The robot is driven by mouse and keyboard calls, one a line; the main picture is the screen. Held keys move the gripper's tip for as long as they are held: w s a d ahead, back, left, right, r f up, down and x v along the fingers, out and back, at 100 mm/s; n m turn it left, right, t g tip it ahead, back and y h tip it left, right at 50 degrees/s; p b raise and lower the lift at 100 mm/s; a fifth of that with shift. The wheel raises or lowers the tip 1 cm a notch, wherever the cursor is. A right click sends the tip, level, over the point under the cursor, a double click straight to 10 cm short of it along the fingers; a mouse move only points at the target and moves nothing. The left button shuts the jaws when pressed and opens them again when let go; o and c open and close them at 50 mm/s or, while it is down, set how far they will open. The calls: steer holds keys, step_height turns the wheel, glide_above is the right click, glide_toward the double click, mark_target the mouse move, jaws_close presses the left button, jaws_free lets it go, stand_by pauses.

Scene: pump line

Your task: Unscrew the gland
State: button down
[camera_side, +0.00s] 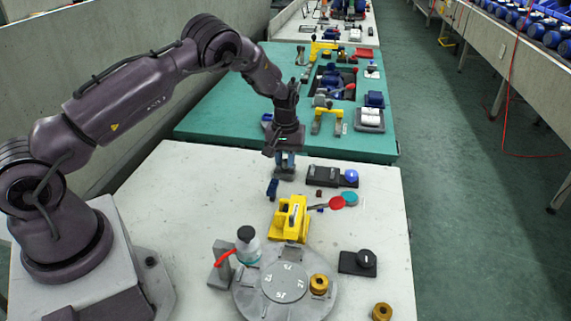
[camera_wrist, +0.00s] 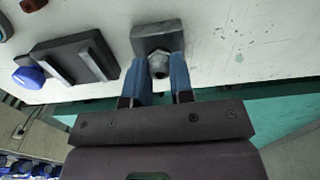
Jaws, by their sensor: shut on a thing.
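The gland (camera_wrist: 158,66) is a small grey metal piece with a faceted, nut-like end, set against a dark grey block (camera_wrist: 157,33) in the wrist view. The block stands at the far end of the pale table in the side view (camera_side: 286,173). My gripper (camera_wrist: 158,76) has two blue fingers, one on each side of the gland, and is shut on it. In the side view my gripper (camera_side: 286,160) points straight down over the block, and the gland is too small and covered there to make out. The thread is hidden.
A dark block with a blue knob (camera_side: 350,176) stands close right of my gripper. A small blue piece (camera_side: 272,188) lies just in front. A yellow fixture (camera_side: 290,218), red paddle (camera_side: 337,203), bottle (camera_side: 247,245) and round grey plate (camera_side: 250,300) stand nearer.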

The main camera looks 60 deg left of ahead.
steer(key=n, duration=0.7)
steer(key=c, duration=1.2)
jaws_free()
steer(key=shift+r, duration=2.3)
